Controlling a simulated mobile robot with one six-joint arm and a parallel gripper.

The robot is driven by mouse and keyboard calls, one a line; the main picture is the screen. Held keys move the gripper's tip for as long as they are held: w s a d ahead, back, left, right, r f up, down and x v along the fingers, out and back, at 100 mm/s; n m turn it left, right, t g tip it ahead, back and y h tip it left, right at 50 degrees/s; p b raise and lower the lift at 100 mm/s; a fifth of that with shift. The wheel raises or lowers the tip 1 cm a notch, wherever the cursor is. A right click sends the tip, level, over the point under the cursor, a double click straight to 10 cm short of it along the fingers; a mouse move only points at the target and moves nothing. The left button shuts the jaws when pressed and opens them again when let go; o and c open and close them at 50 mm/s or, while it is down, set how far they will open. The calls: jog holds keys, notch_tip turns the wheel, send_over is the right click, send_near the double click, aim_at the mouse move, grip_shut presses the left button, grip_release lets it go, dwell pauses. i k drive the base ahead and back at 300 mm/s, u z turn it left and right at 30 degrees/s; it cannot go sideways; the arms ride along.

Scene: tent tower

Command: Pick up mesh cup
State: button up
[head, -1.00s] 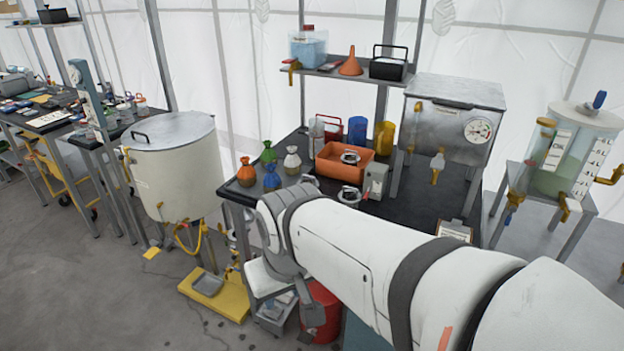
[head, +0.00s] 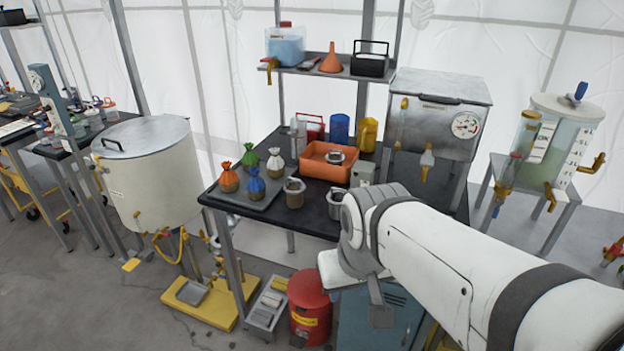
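Several small grey metal cups could be the mesh cup; which one is mesh is too small to tell. One cup (head: 294,193) stands upright on the dark table (head: 318,222), right of the tray of bags. A second cup (head: 335,204) stands to its right, close beside my arm's wrist. A third cup (head: 335,158) is in the orange tray (head: 312,166). My gripper (head: 379,314) points down in front of the table's front edge, below the tabletop and right of the cups. Only part of it shows, so its opening is hidden.
Bags with coloured tops (head: 254,186) stand on a grey tray (head: 240,200) at the table's left. A small grey box (head: 362,173) is behind the second cup. A shelf (head: 312,70) hangs above. A red bin (head: 309,306) stands on the floor below.

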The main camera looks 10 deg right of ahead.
aim_at(334, 198)
jog(key=u, duration=0.05)
jog(key=i, duration=0.95)
jog(key=z, duration=0.05)
